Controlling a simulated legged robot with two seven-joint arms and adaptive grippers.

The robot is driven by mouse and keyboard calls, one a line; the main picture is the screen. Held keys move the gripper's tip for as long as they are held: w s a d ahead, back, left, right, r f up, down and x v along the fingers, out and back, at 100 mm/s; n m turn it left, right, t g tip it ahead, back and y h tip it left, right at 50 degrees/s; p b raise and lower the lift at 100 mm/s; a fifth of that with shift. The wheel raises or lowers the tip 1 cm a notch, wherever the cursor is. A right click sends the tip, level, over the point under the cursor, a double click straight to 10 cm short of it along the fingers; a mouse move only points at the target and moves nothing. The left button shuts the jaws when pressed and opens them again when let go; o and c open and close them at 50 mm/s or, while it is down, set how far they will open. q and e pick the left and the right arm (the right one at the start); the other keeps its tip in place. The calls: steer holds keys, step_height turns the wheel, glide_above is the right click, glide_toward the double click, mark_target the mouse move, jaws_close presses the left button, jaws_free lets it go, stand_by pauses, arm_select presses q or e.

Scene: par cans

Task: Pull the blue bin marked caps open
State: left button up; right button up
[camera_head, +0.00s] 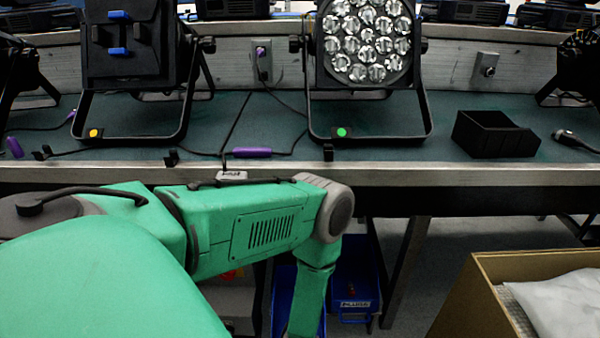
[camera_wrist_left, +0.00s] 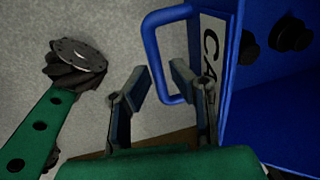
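The blue bin (camera_wrist_left: 270,105) marked caps fills the right of the left wrist view. Its white label (camera_wrist_left: 212,45) shows the letters "CA"; the rest is hidden. A blue loop handle (camera_wrist_left: 151,50) stands out from its front. My left gripper (camera_wrist_left: 160,76) is open at the handle, one finger on the outer side of the bar and the other on the side toward the label. I cannot tell whether they touch it. In the head view my left arm reaches down past the bench edge, its gripper out of sight. My right gripper is in neither view.
A blue bin marked plugs (camera_head: 356,283) sits under the bench (camera_head: 400,176). A cardboard box (camera_head: 480,300) with a white bag stands at the lower right. Stage lights (camera_head: 365,45) and a black tray (camera_head: 495,136) rest on the bench. Dark round pieces (camera_wrist_left: 290,35) lie in the caps bin.

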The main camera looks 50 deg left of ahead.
arm_select(q)
step_height(320, 180, up, 12)
steer(key=s+d, duration=0.1)
steer(key=shift+s+d+f, duration=0.15)
steer(key=shift+s+d, duration=0.1)
steer(key=shift+d, duration=0.05)
stand_by(0.7)
steer(key=s+d+r+n+h, duration=0.2)
steer(key=s+r+n, duration=0.5)
steer(key=r, duration=0.5)
step_height(320, 180, up, 14)
steer(key=p, duration=1.5)
steer(key=shift+a+r+g, duration=0.15)
steer(key=shift+g, duration=0.15)
